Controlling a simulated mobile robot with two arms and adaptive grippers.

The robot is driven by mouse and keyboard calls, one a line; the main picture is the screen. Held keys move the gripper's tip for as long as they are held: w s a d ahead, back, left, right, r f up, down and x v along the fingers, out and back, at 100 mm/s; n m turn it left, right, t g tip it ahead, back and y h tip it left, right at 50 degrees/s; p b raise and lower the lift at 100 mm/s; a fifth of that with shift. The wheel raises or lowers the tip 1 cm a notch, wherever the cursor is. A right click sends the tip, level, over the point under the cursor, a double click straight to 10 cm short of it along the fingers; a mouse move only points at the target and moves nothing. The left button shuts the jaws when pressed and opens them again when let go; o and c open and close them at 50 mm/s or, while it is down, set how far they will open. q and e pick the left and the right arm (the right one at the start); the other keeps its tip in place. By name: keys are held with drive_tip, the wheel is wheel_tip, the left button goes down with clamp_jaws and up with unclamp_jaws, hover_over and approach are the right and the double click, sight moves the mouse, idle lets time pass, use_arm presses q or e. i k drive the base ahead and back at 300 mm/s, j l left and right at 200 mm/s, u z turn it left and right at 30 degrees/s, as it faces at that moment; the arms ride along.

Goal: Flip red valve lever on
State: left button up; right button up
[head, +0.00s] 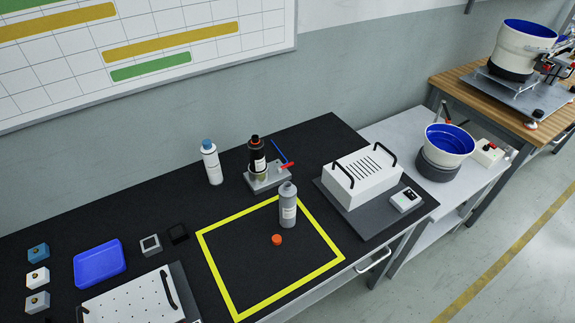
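The red valve lever (286,166) is a small red handle on the right side of a grey metal fixture (268,180) on the black table. It points to the right and slightly up. A dark bottle (257,155) with a pale label stands upright on the fixture, left of the lever. A thin blue tube or rod (279,151) rises behind the lever. I cannot tell the valve's exact setting at this size. Neither of my grippers shows in the head view.
A grey bottle (288,207) stands in front of the fixture, at the yellow taped square (322,228), with an orange cap (277,240) lying inside. A white bottle (211,163) stands to the left. A white box with black handles (361,177) stands to the right.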

sight(279, 169)
drive_tip(key=k+l, duration=0.1)
drive_tip(key=l, duration=0.35)
drive_tip(key=k+l+z, duration=0.1)
drive_tip(key=l, duration=0.3)
drive_tip(key=k+l, duration=0.15)
drive_tip(key=l, duration=0.3)
drive_tip(key=k+l+z, duration=0.15)
drive_tip(key=l, duration=0.3)
drive_tip(key=i, duration=0.05)
